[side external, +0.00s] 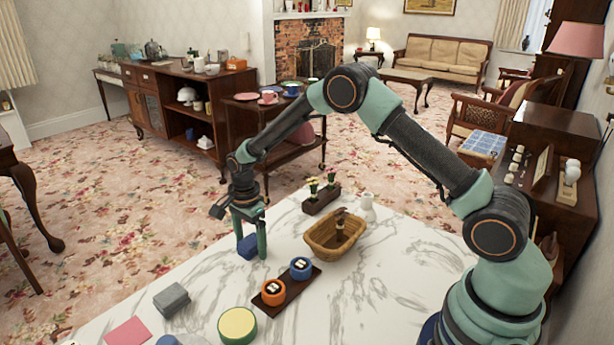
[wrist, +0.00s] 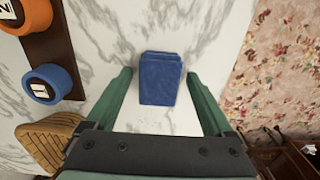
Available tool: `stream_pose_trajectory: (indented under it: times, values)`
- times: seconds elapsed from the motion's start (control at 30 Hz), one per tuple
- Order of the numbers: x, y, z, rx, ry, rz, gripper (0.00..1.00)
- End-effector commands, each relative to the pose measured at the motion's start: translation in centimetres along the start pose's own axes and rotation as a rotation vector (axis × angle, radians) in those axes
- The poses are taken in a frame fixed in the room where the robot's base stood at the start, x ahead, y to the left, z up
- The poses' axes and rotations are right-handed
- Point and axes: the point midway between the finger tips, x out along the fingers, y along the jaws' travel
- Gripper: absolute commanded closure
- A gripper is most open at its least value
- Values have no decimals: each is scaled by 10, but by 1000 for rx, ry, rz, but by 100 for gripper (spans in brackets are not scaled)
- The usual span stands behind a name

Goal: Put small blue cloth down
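The small blue cloth (wrist: 160,80) is a folded dark blue pad. It lies on the white marble tabletop (wrist: 115,30), near the table's far edge. My gripper (wrist: 157,74) is open, with one green finger on each side of the cloth. Bare marble shows between the cloth and both fingers in the wrist view. In the side external view my gripper (side external: 251,247) points down with its fingertips low at the tabletop. The cloth (side external: 247,246) shows there between the fingers, partly hidden by them.
A dark tray (side external: 285,287) with an orange and a blue round container stands to the right. A wicker basket (side external: 335,235), a flower planter (side external: 321,198) and a white vase (side external: 367,203) are beyond it. A grey block (side external: 171,300) and a yellow-topped round tin (side external: 237,326) stand nearer.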

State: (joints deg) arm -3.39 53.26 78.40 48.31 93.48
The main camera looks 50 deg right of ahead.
Motion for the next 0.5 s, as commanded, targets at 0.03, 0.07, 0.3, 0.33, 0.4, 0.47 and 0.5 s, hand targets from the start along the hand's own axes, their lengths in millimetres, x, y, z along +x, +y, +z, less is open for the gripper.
stream_pose_trajectory:
  times: [0.03,0.07,0.3,0.33,0.4,0.47,0.5]
  values:
    - [0,0,0,0,0,0,14]
    - [0,0,0,0,0,0,14]
    - [-2,0,0,0,0,0,14]
    - [-4,0,0,0,0,-1,14]
    - [-11,0,0,0,0,-1,14]
    - [-20,-1,0,0,0,-4,14]
    - [-27,-1,0,0,0,-3,14]
